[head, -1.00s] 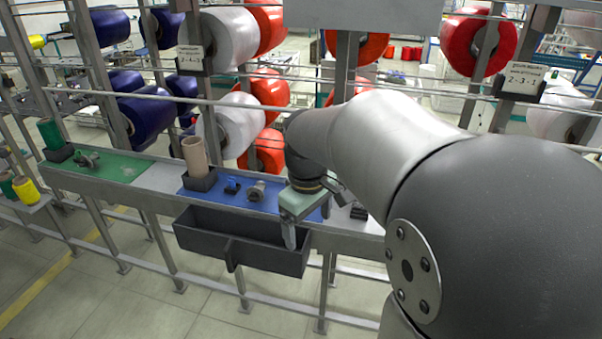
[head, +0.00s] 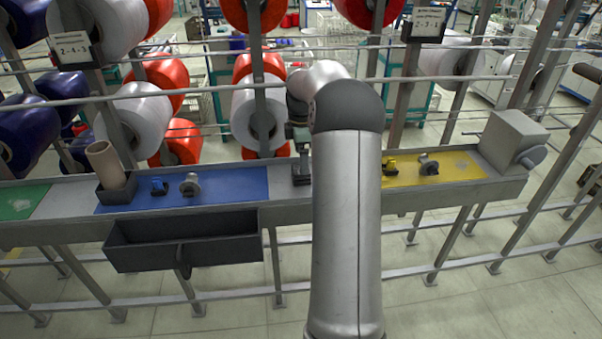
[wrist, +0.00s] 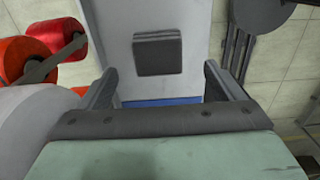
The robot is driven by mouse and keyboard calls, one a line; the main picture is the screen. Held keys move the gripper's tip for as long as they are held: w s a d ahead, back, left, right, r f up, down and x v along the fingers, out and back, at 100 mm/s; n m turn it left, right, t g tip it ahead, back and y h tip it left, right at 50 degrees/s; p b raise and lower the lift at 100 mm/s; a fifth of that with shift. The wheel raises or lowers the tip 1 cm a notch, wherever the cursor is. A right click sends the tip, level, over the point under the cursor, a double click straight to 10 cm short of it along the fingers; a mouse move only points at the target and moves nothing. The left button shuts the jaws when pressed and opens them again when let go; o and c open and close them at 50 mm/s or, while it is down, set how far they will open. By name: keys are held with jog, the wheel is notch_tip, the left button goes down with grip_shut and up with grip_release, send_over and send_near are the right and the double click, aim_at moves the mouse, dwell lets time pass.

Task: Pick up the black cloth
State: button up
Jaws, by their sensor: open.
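The black cloth (wrist: 158,52) is a small dark folded square on the grey shelf in the wrist view. It lies ahead of my gripper (wrist: 159,78), between the lines of its two open fingers, with nothing held between them. In the head view my gripper (head: 300,148) is above the grey part of the shelf, just right of the blue mat. A dark patch there, which looks like the cloth (head: 302,180), is close below it and partly hidden by my arm.
The shelf holds a blue mat (head: 225,186) with small fittings, a brown tube (head: 104,163) in a black holder, and a yellow mat (head: 455,167). A dark bin (head: 185,243) hangs on its front. Rails and large spools, including a white one (head: 258,115), stand behind.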

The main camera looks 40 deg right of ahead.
jog(key=shift+w+f+p, duration=0.1)
jog(key=shift+f+p, duration=0.75)
jog(key=shift+f, duration=2.1)
jog(key=c, duration=1.1)
